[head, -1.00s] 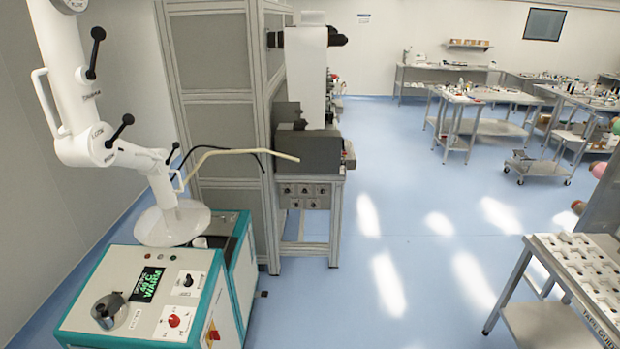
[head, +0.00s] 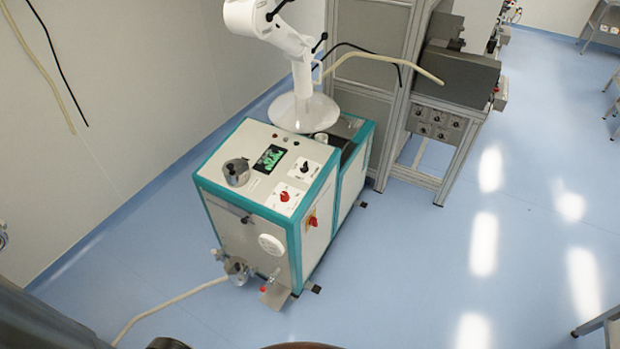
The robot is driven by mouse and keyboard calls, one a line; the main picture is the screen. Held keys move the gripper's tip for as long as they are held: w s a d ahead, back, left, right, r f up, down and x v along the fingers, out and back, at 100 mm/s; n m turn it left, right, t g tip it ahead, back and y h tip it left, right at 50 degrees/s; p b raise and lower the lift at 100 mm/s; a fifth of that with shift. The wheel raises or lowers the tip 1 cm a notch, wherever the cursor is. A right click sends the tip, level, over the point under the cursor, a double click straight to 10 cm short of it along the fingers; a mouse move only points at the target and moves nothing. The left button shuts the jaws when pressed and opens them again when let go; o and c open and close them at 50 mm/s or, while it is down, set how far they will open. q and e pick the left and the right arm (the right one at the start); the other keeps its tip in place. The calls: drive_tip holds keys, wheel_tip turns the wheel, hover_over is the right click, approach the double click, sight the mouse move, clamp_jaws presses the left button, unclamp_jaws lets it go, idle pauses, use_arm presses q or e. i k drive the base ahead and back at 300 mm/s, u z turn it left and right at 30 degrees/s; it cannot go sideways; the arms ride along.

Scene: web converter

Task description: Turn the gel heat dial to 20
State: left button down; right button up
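A white and teal machine (head: 233,225) stands on the floor, left of centre. Its sloping top carries a red knob (head: 284,196) on a white plate, and a black knob (head: 305,167) on another white plate behind it. The labels are too small to read, so I cannot tell which is the gel heat dial. A dark display (head: 269,160) with green characters sits left of the knobs; its text is not legible now. Neither gripper can be made out. Dark parts, probably mine, cross the bottom edge, well short of the knobs.
A metal lidded pot (head: 236,172) sits on the machine's top. A red and yellow switch (head: 312,218) is on its side. A white jointed arm (head: 301,80) rises behind it. A pale hose (head: 172,302) runs over the floor in front. Blue floor (head: 400,280) is clear to the right.

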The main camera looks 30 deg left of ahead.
sight(284, 196)
drive_tip(key=u, duration=1.25)
drive_tip(key=i, duration=0.45)
drive_tip(key=u, duration=0.95)
